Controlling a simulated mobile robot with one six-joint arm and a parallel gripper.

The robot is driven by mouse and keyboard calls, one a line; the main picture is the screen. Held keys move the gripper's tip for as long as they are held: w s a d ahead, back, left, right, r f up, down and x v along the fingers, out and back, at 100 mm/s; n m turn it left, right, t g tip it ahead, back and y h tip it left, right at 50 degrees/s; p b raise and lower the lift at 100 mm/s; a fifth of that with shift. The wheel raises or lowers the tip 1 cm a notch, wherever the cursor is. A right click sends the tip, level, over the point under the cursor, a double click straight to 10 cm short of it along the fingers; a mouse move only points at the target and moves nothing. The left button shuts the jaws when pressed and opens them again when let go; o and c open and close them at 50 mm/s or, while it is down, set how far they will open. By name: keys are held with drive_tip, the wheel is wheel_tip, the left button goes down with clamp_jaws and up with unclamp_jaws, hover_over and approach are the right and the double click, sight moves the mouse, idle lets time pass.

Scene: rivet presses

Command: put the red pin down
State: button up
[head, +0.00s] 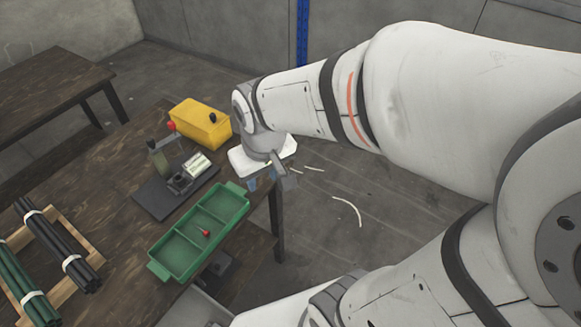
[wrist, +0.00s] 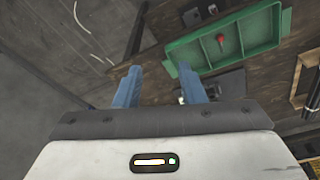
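The red pin (head: 205,233) lies in the middle compartment of the green tray (head: 158,270) on the wooden table. It also shows in the wrist view (wrist: 220,39), inside the tray (wrist: 187,53). My gripper (head: 268,183) is off the table's right edge, to the upper right of the tray in the head view. In the wrist view its two blue fingers (wrist: 158,82) stand apart with nothing between them. The pin is clear of the fingers.
A small press (head: 158,160) on a dark base stands beside the tray, with a yellow box (head: 200,124) behind it. Bundles of dark rods (head: 60,245) lie on a wooden rack at the left. Bare tabletop (head: 110,215) lies between rack and tray.

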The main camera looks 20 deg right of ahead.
drive_tip(key=s+d+r+m, duration=0.2)
drive_tip(key=s+d, duration=0.3)
drive_tip(key=shift+d+r+m, duration=0.15)
drive_tip(key=shift+r+m, duration=0.15)
drive_tip(key=shift+r, duration=0.05)
idle(0.3)
